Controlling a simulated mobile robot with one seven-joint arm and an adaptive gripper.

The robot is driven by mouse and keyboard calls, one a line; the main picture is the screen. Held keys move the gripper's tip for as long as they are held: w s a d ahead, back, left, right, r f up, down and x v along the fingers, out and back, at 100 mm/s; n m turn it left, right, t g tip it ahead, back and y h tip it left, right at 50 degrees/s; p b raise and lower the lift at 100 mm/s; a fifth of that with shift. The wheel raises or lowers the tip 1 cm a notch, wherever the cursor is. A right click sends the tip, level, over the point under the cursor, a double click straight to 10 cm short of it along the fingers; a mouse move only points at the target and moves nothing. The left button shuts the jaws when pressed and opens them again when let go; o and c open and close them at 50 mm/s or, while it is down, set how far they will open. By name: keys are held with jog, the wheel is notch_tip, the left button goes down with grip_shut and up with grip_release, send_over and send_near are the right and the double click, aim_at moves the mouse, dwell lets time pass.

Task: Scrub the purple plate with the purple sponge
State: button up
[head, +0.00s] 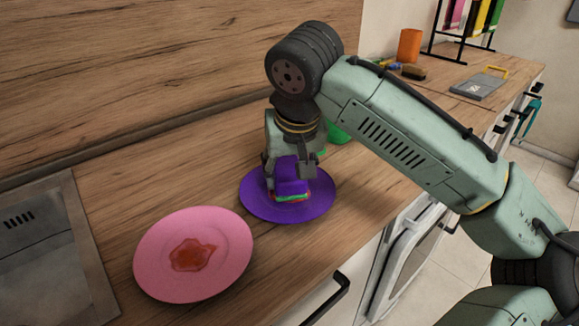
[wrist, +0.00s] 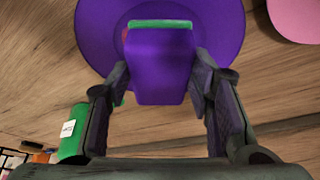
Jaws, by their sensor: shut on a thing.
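The purple plate (head: 258,207) lies flat on the wooden counter; it also shows at the top of the wrist view (wrist: 92,30). The purple sponge (head: 291,176) has a green layer on its lower side and is over the plate, seemingly touching it. In the wrist view the sponge (wrist: 160,65) sits between my fingers. My gripper (head: 290,170) points down and is shut on the sponge. A reddish layer or stain shows at the sponge's bottom edge; what lies under the sponge is hidden.
A pink plate (head: 150,262) with a red-brown stain (head: 193,255) lies at the front left. The sink (head: 50,255) is at the far left. A green can (wrist: 73,135) stands behind my gripper. An orange block (head: 410,46) and a grey board (head: 478,87) are farther right.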

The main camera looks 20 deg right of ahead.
jog(key=shift+f+b, duration=0.55)
jog(key=shift+f, duration=0.2)
dwell(0.3)
jog(key=shift+a, duration=0.1)
jog(key=shift+a, duration=0.5)
jog(key=shift+s+d+r+p, duration=0.1)
jog(key=shift+d+p, duration=0.3)
jog(key=shift+d, duration=0.7)
jog(key=shift+a, duration=0.15)
jog(key=shift+a, duration=0.9)
jog(key=shift+d, duration=0.15)
